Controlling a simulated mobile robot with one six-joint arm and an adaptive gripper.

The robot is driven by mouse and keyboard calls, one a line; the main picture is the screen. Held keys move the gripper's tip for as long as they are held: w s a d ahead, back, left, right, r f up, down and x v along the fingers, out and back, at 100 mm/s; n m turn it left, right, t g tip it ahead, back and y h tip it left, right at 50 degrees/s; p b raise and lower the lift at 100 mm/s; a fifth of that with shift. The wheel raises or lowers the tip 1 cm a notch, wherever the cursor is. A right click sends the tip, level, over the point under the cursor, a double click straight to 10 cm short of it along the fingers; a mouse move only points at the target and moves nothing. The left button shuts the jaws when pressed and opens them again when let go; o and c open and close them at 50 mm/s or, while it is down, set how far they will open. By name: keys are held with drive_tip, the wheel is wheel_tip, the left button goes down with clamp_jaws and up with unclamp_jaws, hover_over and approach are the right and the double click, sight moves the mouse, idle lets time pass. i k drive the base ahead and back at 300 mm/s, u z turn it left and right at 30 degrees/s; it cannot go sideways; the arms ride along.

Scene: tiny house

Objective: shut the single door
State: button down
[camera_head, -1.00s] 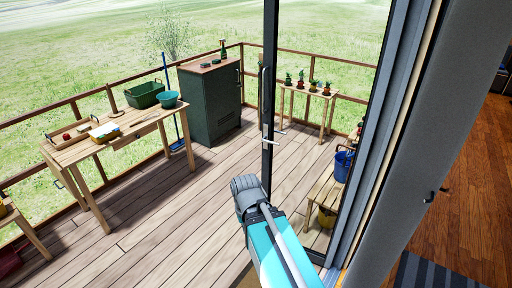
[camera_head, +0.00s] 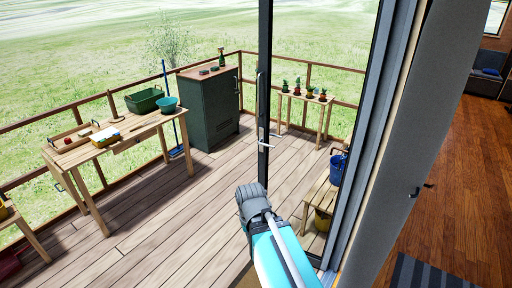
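The single door (camera_head: 264,95) is a dark-framed glass door that stands open over the deck, its free edge in the middle of the head view. A lever handle (camera_head: 264,145) and a long vertical pull bar (camera_head: 260,95) are on that edge. The door frame (camera_head: 375,150) runs down the right. My teal arm reaches in from the bottom, with its grey end (camera_head: 254,198) just below the door's free edge. The fingers of my gripper do not show, and I cannot tell whether it touches the door.
On the deck (camera_head: 170,215) stand a wooden workbench (camera_head: 130,130), a dark green cabinet (camera_head: 210,110) and a small plant table (camera_head: 304,100). A blue bucket (camera_head: 338,168) sits on a bench behind the glass.

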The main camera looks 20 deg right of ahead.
sight(386, 11)
drive_tip(key=z, duration=0.1)
drive_tip(key=i, duration=0.95)
drive_tip(key=u, duration=0.05)
